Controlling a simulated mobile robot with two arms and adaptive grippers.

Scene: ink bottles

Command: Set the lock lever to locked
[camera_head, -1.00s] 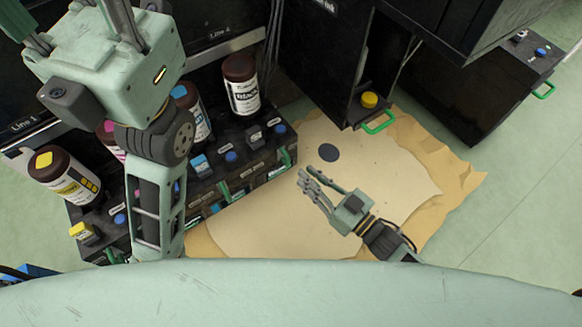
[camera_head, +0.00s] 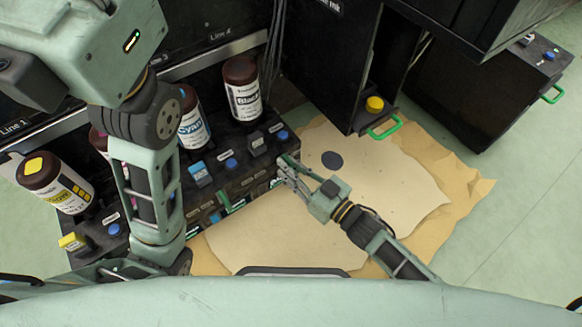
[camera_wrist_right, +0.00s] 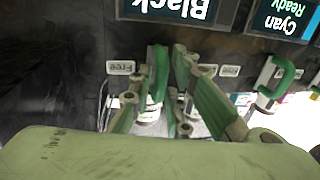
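My right gripper (camera_head: 284,170) is at the right front end of the black ink unit. In the right wrist view its two fingers (camera_wrist_right: 165,85) are spread, with a green lever (camera_wrist_right: 157,72) between them, under a screen reading Black (camera_wrist_right: 165,8). A gap shows between the lever and the right finger; I cannot tell whether the left finger touches it. A label beside the lever reads Free (camera_wrist_right: 120,67); the label on its other side (camera_wrist_right: 230,71) is hard to read. My left arm crosses the left of the head view; its gripper is out of view.
Ink bottles stand on the unit: yellow (camera_head: 58,184), cyan (camera_head: 192,125) and black (camera_head: 243,92). Another green lever (camera_wrist_right: 275,80) sits under the Cyan screen (camera_wrist_right: 285,18). A dark cabinet (camera_head: 345,60) with a green handle (camera_head: 384,127) stands behind. Brown paper (camera_head: 400,190) covers the floor.

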